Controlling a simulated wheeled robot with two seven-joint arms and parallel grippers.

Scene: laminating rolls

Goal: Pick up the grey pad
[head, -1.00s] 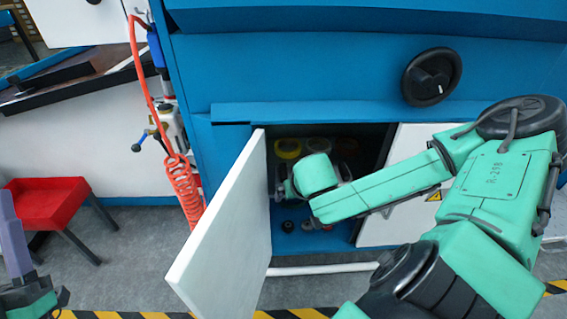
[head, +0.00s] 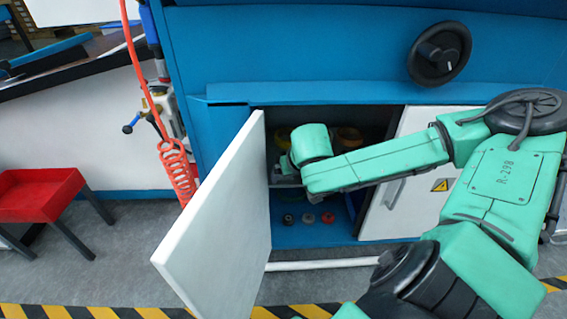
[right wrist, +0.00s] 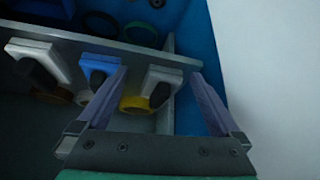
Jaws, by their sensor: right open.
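In the right wrist view a light grey pad (right wrist: 162,80) with a dark handle-like part lies near the edge of a shelf (right wrist: 130,51). A blue pad (right wrist: 100,66) and another pale grey pad (right wrist: 38,56) lie in a row to its left. My right gripper (right wrist: 160,74) is open, and the nearest grey pad shows between its fingertips; I cannot tell if they touch it. In the head view my right wrist reaches into the open cabinet (head: 345,232), largely hiding the gripper and the pads. My left gripper is not in view.
An open white door (head: 220,210) stands just left of my right wrist. Yellow rolls (head: 349,136) sit deeper in the cabinet. Several small knobs, one red (head: 328,217), stand on its floor. A red stool (head: 40,195) and a coiled orange hose (head: 178,170) are at left.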

